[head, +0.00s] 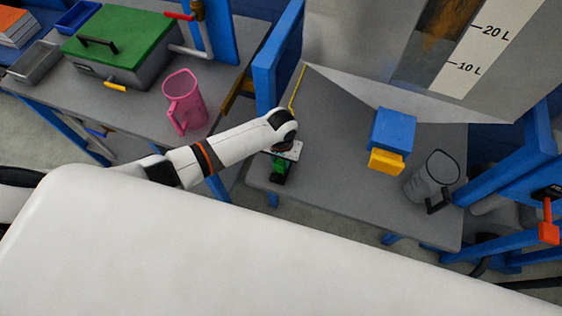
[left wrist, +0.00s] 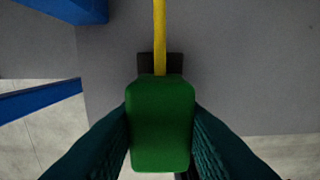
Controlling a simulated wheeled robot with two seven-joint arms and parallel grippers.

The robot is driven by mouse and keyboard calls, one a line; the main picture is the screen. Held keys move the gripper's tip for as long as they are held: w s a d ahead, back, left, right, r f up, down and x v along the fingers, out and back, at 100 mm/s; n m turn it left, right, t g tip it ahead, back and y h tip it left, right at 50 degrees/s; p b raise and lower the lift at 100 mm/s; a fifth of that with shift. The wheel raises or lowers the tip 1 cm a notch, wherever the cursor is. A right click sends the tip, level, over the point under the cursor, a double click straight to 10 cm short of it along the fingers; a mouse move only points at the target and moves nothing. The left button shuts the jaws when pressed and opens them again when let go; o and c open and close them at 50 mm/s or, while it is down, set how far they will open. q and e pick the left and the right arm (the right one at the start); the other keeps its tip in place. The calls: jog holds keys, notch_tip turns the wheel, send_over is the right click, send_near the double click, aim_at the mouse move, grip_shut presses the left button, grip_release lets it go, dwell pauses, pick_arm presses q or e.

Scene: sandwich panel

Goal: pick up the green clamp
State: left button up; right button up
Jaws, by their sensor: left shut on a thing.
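The green clamp (left wrist: 160,125) is between the two dark fingers of my left gripper (left wrist: 161,140) in the left wrist view. It has a green body, a dark jaw piece and a yellow bar (left wrist: 159,35) running up the picture. In the head view the green part (head: 278,167) shows just below my left wrist, and my left gripper (head: 279,172) is largely hidden there by its own arm. The gripper is shut on the clamp at the left edge of the grey table. I cannot tell whether the clamp touches the table. My right gripper is not in view.
On the grey table (head: 330,180) stand a blue block with a yellow part (head: 390,135) and a clear jug (head: 432,178). On the left bench are a pink jug (head: 184,102) and a green-lidded box (head: 120,45). Blue posts (head: 278,60) rise between the benches.

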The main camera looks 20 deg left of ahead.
pick_arm(q)
jog(key=shift+r, duration=0.15)
jog(key=shift+r, duration=0.3)
notch_tip(320, 180, up, 9)
jog(key=shift+r+b, duration=0.1)
jog(key=shift+b, duration=0.3)
